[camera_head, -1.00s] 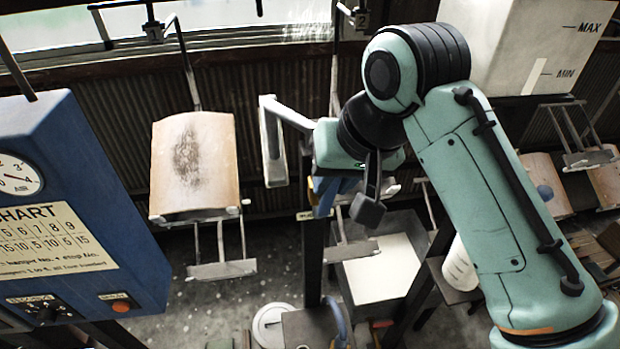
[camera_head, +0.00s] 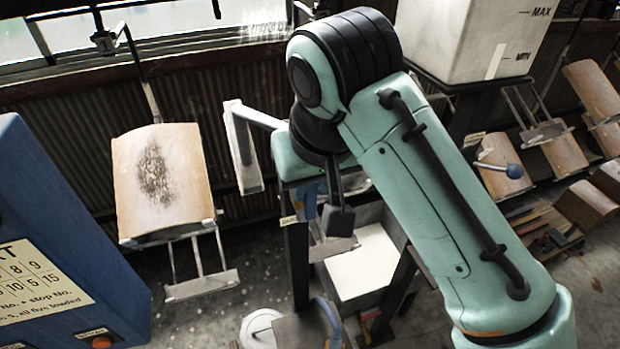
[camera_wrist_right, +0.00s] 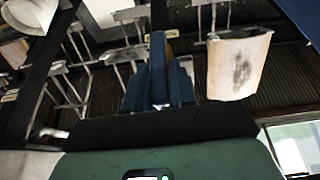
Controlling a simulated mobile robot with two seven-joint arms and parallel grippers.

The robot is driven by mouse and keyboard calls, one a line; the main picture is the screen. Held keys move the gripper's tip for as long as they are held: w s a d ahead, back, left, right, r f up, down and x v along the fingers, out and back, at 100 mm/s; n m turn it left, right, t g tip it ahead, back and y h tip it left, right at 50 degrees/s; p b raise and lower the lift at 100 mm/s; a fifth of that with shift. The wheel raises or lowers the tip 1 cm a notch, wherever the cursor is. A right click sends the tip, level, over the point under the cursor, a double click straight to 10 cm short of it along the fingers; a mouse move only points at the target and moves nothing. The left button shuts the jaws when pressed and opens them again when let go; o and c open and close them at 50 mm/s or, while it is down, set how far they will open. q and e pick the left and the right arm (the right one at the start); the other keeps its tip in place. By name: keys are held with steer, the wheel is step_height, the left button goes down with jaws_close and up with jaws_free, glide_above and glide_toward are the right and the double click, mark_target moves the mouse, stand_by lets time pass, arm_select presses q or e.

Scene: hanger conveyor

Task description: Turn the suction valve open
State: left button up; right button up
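I cannot read a label that marks the suction valve. A lever with a blue ball knob (camera_head: 514,171) shows in the head view, below the white tank at the right, with a small tag beside it. It may be the valve handle. My right gripper (camera_head: 308,203) is left of it and well apart, pointing down in front of the hanger line. Its blue fingers (camera_wrist_right: 158,70) are together in the right wrist view, with nothing seen between them. My left gripper is not in view.
A white tank (camera_head: 470,40) marked MAX and MIN stands at the upper right. A curved tan panel (camera_head: 165,180) hangs at the left beside a blue control cabinet (camera_head: 60,250). A white open box (camera_head: 365,265) is below my right gripper. More panels (camera_head: 590,90) are at the far right.

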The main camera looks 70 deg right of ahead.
steer(key=shift+o, duration=1.4)
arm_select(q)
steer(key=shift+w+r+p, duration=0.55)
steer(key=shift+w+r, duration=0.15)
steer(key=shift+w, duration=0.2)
arm_select(e)
steer(key=v, duration=0.7)
steer(key=shift+r, duration=0.2)
steer(key=shift+a, duration=0.1)
